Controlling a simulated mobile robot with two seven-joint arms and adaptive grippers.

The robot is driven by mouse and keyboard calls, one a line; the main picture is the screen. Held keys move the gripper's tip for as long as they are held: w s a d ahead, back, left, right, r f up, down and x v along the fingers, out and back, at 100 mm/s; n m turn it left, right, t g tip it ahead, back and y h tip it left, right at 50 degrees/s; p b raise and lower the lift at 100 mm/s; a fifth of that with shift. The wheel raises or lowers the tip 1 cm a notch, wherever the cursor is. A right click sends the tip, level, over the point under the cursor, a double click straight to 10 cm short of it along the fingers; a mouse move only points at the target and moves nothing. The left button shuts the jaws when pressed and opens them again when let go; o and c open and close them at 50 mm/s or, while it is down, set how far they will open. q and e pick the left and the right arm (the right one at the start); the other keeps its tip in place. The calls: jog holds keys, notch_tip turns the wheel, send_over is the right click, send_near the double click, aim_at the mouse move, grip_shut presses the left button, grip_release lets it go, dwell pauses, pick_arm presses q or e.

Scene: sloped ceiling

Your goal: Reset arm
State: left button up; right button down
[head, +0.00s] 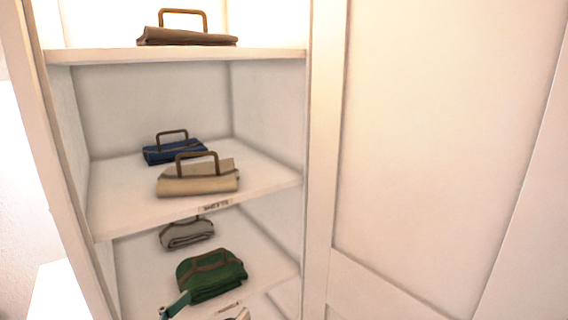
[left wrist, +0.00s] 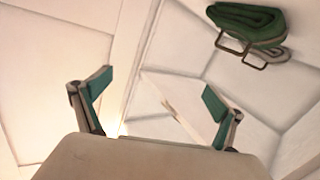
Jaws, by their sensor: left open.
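My left gripper (head: 178,306) shows at the bottom edge of the head view, with a teal finger just in front of the lower shelf. In the left wrist view the left gripper (left wrist: 158,100) has its two teal-padded fingers wide apart with nothing between them. A folded green cloth bundle with a brown handle (head: 212,274) lies on the lower shelf, close to the finger in the head view. The bundle also shows at the upper right of the left wrist view (left wrist: 250,22), apart from the fingers. My right gripper is not in view.
The white cabinet has several shelves. A brown bundle (head: 187,37) is on the top shelf (head: 260,53). Blue (head: 175,152) and beige (head: 198,178) bundles are on the labelled middle shelf (head: 262,188). A grey bundle (head: 187,233) lies behind the green one. A white panel (head: 440,140) stands at right.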

pick_arm(q)
jog(key=s+a+f+m+g+y, duration=0.1)
jog(key=s+a+f+g+y, duration=0.2)
jog(key=f, duration=0.4)
jog(key=s+a+f+m+g+y, duration=0.2)
jog(key=s+a+f, duration=0.1)
jog(key=a+f, duration=0.35)
jog(key=s+a+f+m+g+y, duration=0.1)
jog(key=s+a+f+g+y, duration=0.45)
jog(key=s+a, duration=0.6)
jog(key=w+d+f+n+t+h, duration=0.2)
jog(key=d+f+t+h, duration=0.3)
jog(key=d+f, duration=0.9)
jog(key=shift+w+d+n+h, duration=0.3)
jog(key=shift+w+d+h, duration=0.15)
jog(key=shift+h, duration=0.2)
